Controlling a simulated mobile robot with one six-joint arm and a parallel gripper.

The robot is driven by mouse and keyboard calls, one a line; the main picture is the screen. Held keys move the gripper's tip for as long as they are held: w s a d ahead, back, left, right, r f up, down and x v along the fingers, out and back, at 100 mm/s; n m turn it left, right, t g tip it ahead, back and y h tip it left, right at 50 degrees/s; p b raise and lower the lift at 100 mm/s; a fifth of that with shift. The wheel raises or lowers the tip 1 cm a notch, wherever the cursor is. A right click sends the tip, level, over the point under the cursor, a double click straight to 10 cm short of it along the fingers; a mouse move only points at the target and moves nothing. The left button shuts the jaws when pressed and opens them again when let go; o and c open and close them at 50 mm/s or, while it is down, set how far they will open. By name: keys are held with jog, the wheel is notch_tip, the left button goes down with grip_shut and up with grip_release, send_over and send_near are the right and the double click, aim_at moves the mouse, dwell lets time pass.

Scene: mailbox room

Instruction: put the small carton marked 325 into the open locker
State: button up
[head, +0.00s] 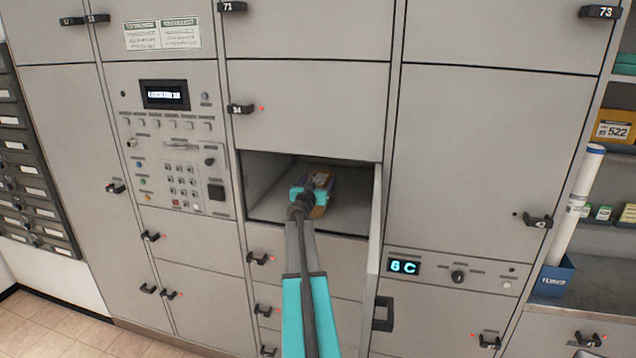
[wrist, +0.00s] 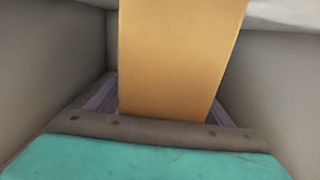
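The open locker (head: 350,216) is a grey compartment in the middle of the locker wall. Its door (head: 375,232) is swung out on the right side. My gripper (head: 312,190) reaches inside it from the front. An orange-tan carton (head: 321,180) is at my gripper, inside the opening. In the wrist view the carton (wrist: 180,60) stands between the two purple-grey fingers, which lie close against its sides. Its marking cannot be read. My gripper and arm hide part of the carton, and I cannot tell whether its underside touches the locker floor.
Closed lockers surround the opening, and a control panel (head: 175,145) is on the left. The swung-out door bounds the space right of my arm. At the far right, shelves hold a box marked 522 (head: 612,130) and a white tube in a blue holder (head: 556,277).

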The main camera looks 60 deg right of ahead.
jog(key=shift+r, duration=0.15)
jog(key=shift+b+v, duration=0.5)
jog(key=shift+v, duration=1.25)
jog(key=b+v, duration=0.3)
jog(key=v, duration=0.5)
jog(key=shift+a, duration=0.3)
